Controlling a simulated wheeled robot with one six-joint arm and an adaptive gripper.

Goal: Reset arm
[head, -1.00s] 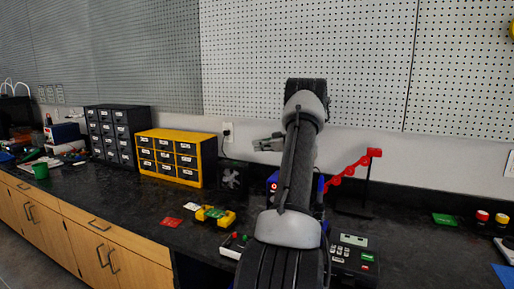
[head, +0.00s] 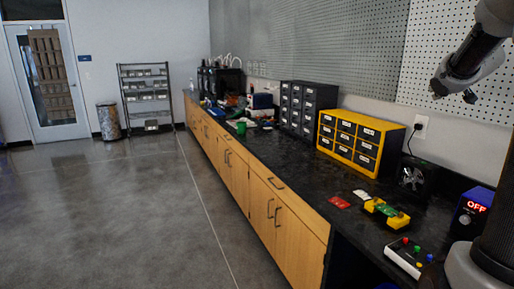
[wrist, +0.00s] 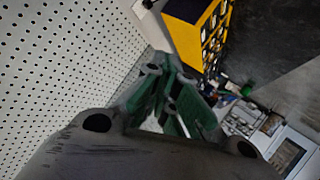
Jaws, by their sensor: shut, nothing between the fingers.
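My gripper (wrist: 168,72) shows in the wrist view with its dark, green-padded fingers drawn together and nothing held between them. In the head view, part of my arm enters at the upper right, raised above the counter (head: 352,216) in front of the pegboard (head: 452,66). The fingers are hard to make out there. The gripper is clear of the objects on the counter.
A yellow drawer cabinet (head: 372,166) and a dark one (head: 304,108) stand against the wall. A fan (head: 412,177), a box reading OFF (head: 470,213), a button box (head: 408,256) and a yellow device (head: 386,212) sit nearer. Open floor (head: 130,215) lies left.

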